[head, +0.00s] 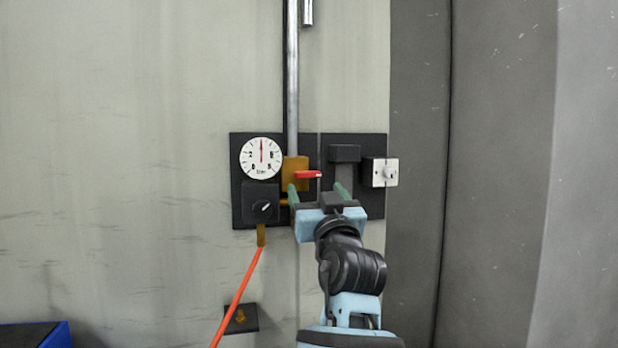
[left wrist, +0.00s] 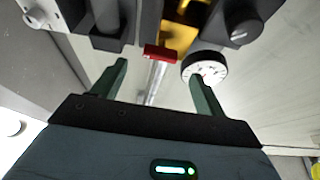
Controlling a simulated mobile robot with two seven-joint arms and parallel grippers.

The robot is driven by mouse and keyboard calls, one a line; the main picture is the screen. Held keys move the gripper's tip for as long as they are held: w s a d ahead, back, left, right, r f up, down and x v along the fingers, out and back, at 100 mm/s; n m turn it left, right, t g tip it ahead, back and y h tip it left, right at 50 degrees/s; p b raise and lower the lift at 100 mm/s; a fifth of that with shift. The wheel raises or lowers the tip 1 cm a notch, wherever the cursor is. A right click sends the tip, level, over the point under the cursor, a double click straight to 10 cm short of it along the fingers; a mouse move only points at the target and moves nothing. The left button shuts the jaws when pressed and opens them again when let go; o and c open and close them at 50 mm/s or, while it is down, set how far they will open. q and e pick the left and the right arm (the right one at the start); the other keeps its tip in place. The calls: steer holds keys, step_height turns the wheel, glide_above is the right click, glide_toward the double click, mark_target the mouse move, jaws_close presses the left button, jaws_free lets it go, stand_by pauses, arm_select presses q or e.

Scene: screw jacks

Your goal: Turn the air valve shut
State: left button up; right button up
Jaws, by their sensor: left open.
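The air valve has a brass body (head: 295,172) on a dark wall panel, with a short red lever (head: 308,174) pointing right, across the vertical pipe's line. My left gripper (head: 318,190) is open in front of the panel, its green fingers spread to either side of the lever's free end. In the left wrist view the red lever (left wrist: 160,52) shows beyond and between the open fingers (left wrist: 158,75), with the brass body (left wrist: 187,28) behind it. I see no contact; the exact gap is unclear. My right gripper is not in view.
A round gauge (head: 261,158) with its needle pointing up sits left of the valve. Below it are a dark knob block (head: 262,205) and an orange hose (head: 237,295). A metal pipe (head: 292,80) rises above the valve. A white switch plate (head: 385,172) is at right.

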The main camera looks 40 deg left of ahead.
mark_target(309, 177)
arm_select(q)
steer(key=p+x, duration=0.1)
steer(key=x, duration=0.4)
steer(key=shift+r, duration=0.15)
steer(key=shift+w+a+r, duration=0.1)
steer(key=shift+w+a, duration=0.25)
steer(key=shift+a, duration=0.1)
steer(key=shift+c, duration=0.4)
